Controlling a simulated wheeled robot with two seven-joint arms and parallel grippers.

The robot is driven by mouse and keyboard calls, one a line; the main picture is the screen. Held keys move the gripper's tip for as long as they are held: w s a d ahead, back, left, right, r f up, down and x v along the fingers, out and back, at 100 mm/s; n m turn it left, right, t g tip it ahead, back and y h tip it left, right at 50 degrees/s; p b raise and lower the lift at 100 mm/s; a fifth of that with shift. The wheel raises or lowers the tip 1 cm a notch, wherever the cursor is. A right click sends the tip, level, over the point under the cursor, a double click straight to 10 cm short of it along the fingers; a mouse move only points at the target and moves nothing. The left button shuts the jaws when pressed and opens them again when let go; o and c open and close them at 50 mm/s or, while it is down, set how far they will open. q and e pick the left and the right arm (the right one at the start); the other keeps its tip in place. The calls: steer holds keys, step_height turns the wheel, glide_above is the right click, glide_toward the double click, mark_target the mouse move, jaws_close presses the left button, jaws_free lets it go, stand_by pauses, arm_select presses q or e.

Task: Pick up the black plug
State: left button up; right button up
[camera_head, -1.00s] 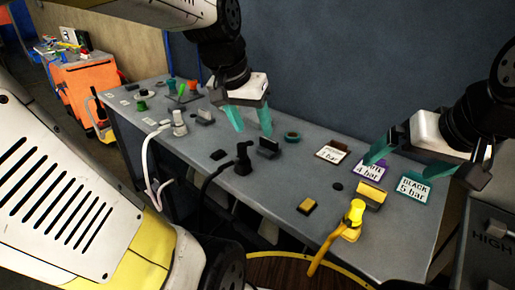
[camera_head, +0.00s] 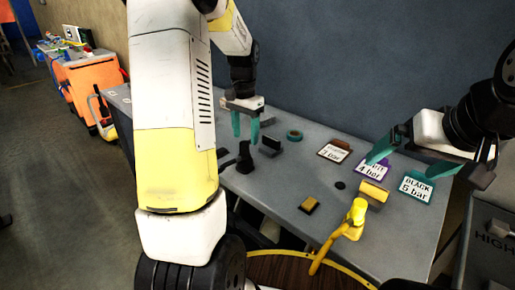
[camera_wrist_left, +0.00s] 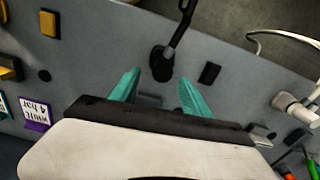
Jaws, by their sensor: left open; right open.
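The black plug (camera_head: 244,158) stands on the grey bench, with its black cable running off toward the near edge. It also shows in the left wrist view (camera_wrist_left: 161,64), just beyond and between the fingertips. My left gripper (camera_head: 246,138) is open, with teal fingers pointing down above and behind the plug; nothing is between them. In the left wrist view its fingers (camera_wrist_left: 157,82) are spread apart. My right gripper (camera_head: 379,157) is open and empty at the right, over the labelled cards.
A yellow plug (camera_head: 356,212) with a yellow cable stands near the bench front. A white plug (camera_wrist_left: 296,108) shows in the left wrist view.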

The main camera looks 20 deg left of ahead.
mark_target(244, 143)
arm_select(q)
steer(key=f, duration=0.5)
steer(key=shift+s+a+f, duration=0.15)
steer(key=shift+a+f, duration=0.05)
steer(key=shift+f, duration=0.1)
jaws_close()
steer(key=shift+r, duration=0.5)
steer(key=r, duration=0.2)
steer(key=s, duration=0.1)
steer(key=shift+d+r, duration=0.25)
steer(key=shift+r, duration=0.15)
steer(key=s+d+r, duration=0.2)
steer(key=s+d, duration=0.1)
steer(key=s, duration=0.3)
steer(key=s+d+r, duration=0.2)
steer(key=s+d, duration=0.1)
steer(key=s, duration=0.4)
steer(key=shift+s+r, duration=0.15)
steer(key=shift+s, duration=0.1)
